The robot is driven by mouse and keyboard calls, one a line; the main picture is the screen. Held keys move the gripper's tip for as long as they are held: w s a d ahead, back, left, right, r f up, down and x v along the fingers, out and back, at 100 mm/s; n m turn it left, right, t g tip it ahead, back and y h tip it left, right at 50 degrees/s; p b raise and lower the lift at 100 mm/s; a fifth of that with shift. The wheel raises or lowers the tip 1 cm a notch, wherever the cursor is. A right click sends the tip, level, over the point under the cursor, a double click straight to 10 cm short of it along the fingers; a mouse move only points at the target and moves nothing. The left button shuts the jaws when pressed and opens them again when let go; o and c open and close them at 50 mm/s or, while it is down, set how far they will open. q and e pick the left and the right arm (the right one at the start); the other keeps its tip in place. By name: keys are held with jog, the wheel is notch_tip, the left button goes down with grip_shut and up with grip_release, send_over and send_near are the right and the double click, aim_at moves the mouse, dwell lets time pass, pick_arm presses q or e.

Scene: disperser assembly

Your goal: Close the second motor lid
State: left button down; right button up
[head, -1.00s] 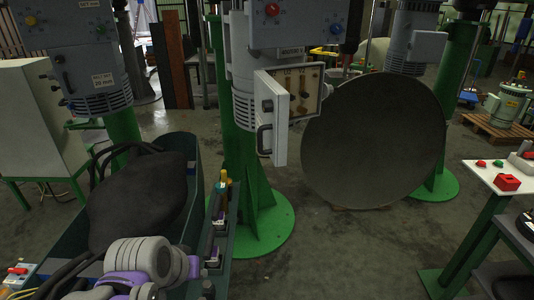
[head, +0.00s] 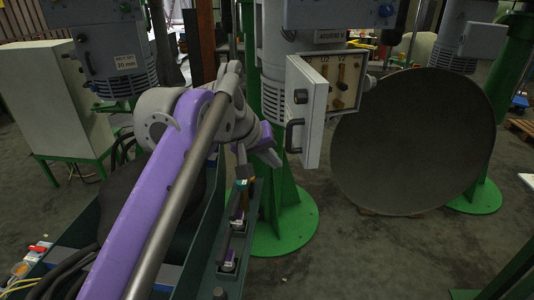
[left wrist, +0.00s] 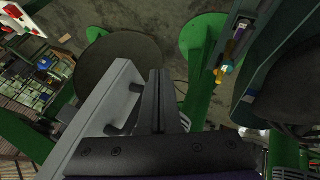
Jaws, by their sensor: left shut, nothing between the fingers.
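The motor lid (head: 305,108) is a light grey hinged panel with a dark handle (head: 292,136). It stands open, showing the terminals inside the motor box (head: 339,82). My left gripper (head: 270,156) is just left of the lid, near the height of its handle, with no clear contact. In the left wrist view its fingers (left wrist: 154,82) are shut and empty, and the lid (left wrist: 105,104) lies close on their left. The fingertips are partly hidden by my wrist in the head view. My right gripper is not in view.
A green pillar (head: 288,215) stands below the motor. A large dark disc (head: 415,140) is to the right. A second motor (head: 122,65) and a grey cabinet (head: 45,95) are at the left. A dark green trough (head: 190,240) lies under my left arm.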

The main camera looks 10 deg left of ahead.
pick_arm(q)
jog(key=w+d+f, duration=0.2)
jog(key=d, duration=0.3)
jog(key=shift+w+f, duration=0.3)
jog(key=shift+w, duration=0.05)
